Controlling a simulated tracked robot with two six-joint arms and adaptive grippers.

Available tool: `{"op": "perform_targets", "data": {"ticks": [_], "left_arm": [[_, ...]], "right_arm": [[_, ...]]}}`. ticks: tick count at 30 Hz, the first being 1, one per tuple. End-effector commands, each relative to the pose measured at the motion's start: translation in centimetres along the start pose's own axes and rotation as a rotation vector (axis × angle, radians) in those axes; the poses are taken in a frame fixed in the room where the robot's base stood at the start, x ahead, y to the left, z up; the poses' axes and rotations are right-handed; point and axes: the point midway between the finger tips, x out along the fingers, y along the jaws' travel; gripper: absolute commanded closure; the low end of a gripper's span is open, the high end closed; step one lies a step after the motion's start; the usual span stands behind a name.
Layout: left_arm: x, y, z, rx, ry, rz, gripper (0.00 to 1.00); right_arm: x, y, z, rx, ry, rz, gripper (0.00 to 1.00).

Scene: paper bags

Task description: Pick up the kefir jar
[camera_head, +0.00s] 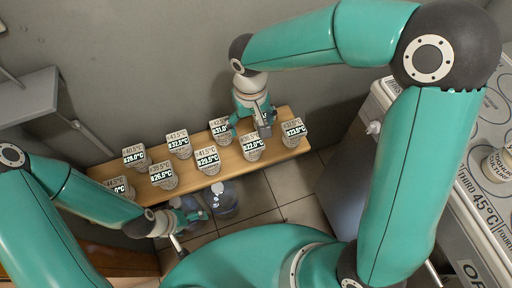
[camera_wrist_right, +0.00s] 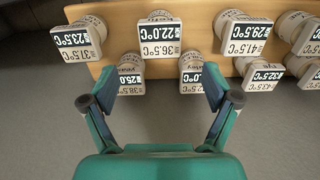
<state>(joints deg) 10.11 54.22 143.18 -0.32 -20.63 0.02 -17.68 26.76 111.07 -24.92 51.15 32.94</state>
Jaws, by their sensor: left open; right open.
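Several lidded jars with temperature displays stand in two rows on a wooden shelf (camera_head: 235,160). My right gripper (camera_head: 254,118) is open over the shelf's back row, partly hiding a jar there. In the right wrist view, a jar marked 38.5°C (camera_wrist_right: 131,84) shows between the open fingers (camera_wrist_right: 155,85), with another jar (camera_wrist_right: 191,76) by the right fingertip. Contact is not visible. My left gripper (camera_head: 190,228) is open, low in front of the shelf, and empty.
Large clear bottles (camera_head: 222,199) stand on the tiled floor below the shelf. A grey wall is close behind it. A white appliance (camera_head: 486,200) at the right carries a jar (camera_head: 498,166). A grey box-like fixture (camera_head: 30,110) is at the left.

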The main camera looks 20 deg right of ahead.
Motion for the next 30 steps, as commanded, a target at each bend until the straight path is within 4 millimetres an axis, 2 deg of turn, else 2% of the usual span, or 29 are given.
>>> {"op": "perform_targets", "data": {"ticks": [1, 3, 9, 17, 25, 30], "left_arm": [[0.4, -0.2, 0.0, 0.0, 0.0, 0.0, 0.11], [0.7, -0.3, 0.0, 0.0, 0.0, 0.0, 0.11], [1.3, -0.5, 0.0, 0.0, 0.0, 0.0, 0.11], [1.5, -0.6, 0.0, 0.0, 0.0, 0.0, 0.11], [2.3, -0.8, 0.0, 0.0, 0.0, 0.0, 0.11], [2.4, -0.9, 0.0, 0.0, 0.0, 0.0, 0.11]], "right_arm": [[1.6, 0.0, 0.1, -0.001, -0.006, 0.002, 0.12], [3.1, 0.0, 0.1, -0.001, -0.007, 0.001, 0.12], [6.6, 0.0, 0.1, -0.001, -0.004, 0.001, 0.12], [8.2, 0.0, 0.1, -0.001, -0.003, -0.001, 0.12], [11.9, 0.0, 0.0, 0.001, -0.005, 0.0, 0.12], [12.9, 0.0, 0.0, 0.001, -0.002, -0.001, 0.12]]}}
